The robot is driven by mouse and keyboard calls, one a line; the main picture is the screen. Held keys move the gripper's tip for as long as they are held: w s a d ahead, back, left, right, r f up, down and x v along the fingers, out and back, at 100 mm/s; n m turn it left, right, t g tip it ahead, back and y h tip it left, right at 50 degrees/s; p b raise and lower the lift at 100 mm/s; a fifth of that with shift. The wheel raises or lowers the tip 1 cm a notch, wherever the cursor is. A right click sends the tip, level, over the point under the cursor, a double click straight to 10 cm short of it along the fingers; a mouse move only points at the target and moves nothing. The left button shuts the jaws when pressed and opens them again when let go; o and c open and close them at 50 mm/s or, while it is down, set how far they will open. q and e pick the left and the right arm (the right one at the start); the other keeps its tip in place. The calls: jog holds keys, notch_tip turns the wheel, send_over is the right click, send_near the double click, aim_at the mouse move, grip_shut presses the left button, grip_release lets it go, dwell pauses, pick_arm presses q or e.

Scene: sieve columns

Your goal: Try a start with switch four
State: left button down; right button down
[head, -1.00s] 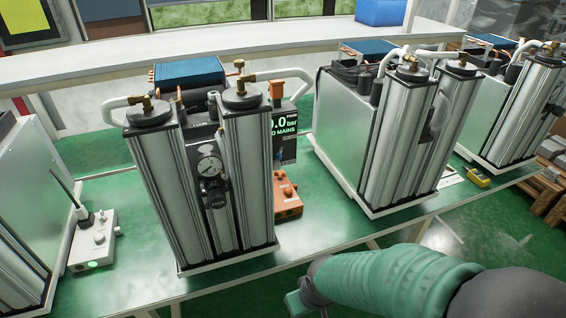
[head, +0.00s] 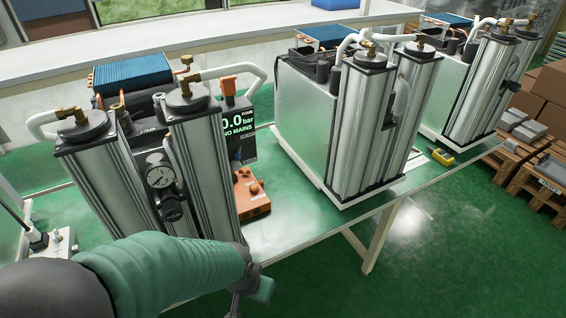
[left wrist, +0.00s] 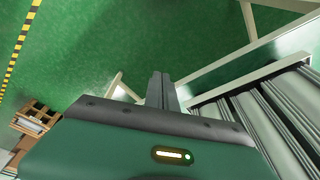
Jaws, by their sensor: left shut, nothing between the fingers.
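An orange control box with knobs (head: 252,196) sits on the green bench top behind the nearest twin-column unit. A dark display (head: 237,130) above it reads 0.0 bar and NO MAINS. A pale switch box (head: 58,244) is partly cut off at the far left. I cannot read a number four on any switch. My left gripper (head: 256,292) is shut and empty, low in front of the nearest unit and apart from the orange box. Its shut fingers also show in the left wrist view (left wrist: 161,90), over the floor beside silver columns. My right gripper is out of view.
The nearest twin-column unit (head: 205,150) with a round gauge (head: 159,176) stands between my left gripper and the orange box. More units (head: 365,130) stand to the right. A yellow object (head: 442,157) lies near the bench edge. Pallets with boxes (head: 535,150) stand at right.

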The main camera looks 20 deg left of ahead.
pick_arm(q)
jog(key=shift+w, duration=0.1)
jog(key=shift+d, duration=0.1)
jog(key=w+d+r+n+t+y, duration=0.1)
jog(key=w+r+n+t, duration=0.25)
jog(key=w+n, duration=0.4)
jog(key=w+d+r+n+t, duration=0.15)
jog(key=w+n+t, duration=0.3)
jog(key=w, duration=0.65)
jog(key=w+a+r+n+t+y+b, duration=0.15)
jog(key=w+a+r+n+y, duration=0.25)
jog(key=a+r+n+y, duration=0.45)
jog(key=s+a+r+n+g+y, duration=0.1)
jog(key=s+n+y, duration=0.4)
jog(key=n, duration=0.5)
jog(key=shift+s+a+r, duration=0.3)
jog(key=shift+a+r, duration=0.05)
jog(key=shift+a, duration=0.15)
jog(key=shift+w+n+y, duration=0.1)
jog(key=shift+n+y, duration=0.15)
